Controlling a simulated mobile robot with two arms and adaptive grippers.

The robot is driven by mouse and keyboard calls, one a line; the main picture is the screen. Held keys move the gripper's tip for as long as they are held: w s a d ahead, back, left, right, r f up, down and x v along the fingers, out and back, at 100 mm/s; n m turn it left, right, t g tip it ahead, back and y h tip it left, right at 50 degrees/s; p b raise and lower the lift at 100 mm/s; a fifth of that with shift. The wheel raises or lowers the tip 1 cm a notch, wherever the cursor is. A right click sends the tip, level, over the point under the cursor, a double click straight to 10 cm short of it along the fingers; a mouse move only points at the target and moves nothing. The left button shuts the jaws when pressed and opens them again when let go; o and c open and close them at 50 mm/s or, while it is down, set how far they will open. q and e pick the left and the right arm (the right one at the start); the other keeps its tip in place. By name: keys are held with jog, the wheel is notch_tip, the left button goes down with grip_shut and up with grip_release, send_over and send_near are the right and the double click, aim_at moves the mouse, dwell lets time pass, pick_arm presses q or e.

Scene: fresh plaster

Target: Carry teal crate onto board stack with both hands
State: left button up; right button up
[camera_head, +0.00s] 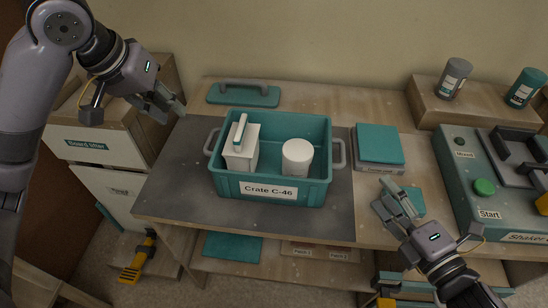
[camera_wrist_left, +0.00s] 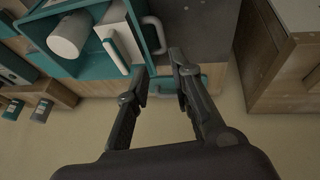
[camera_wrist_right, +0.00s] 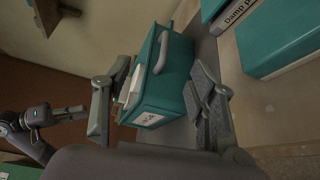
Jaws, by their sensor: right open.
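The teal crate (camera_head: 270,190), labelled "Crate C-46", stands on a dark grey mat on the bench. It holds a white box with a handle (camera_head: 241,150) and a white cylinder (camera_head: 297,157). Its grey side handles are the left one (camera_head: 211,141) and right one (camera_head: 338,153). My left gripper (camera_head: 168,108) is open and empty, left of and behind the crate, apart from it. My right gripper (camera_head: 398,203) is open and empty, right of and in front of the crate; the crate shows beyond its fingers in the right wrist view (camera_wrist_right: 168,85). I cannot identify the board stack.
A teal float with a grey handle (camera_head: 243,95) lies behind the crate. A teal-topped stack (camera_head: 379,146) stands close on the right, before a green machine (camera_head: 480,190). A cabinet labelled "Board litter" (camera_head: 85,145) is left. The grey mat (camera_head: 172,185) is clear left of the crate.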

aim_at(208, 141)
pick_arm(q)
jog(key=x, duration=1.7)
jog(key=shift+w+d+f, duration=0.1)
jog(key=shift+w+f, duration=0.15)
jog(key=shift+f, duration=0.1)
pick_arm(e)
jog(key=x, duration=1.8)
jog(key=shift+f, duration=0.15)
pick_arm(q)
grip_shut()
pick_arm(e)
jog(key=shift+s, duration=0.1)
jog(key=c, duration=0.6)
grip_shut()
pick_arm(q)
jog(key=shift+d+r, duration=0.1)
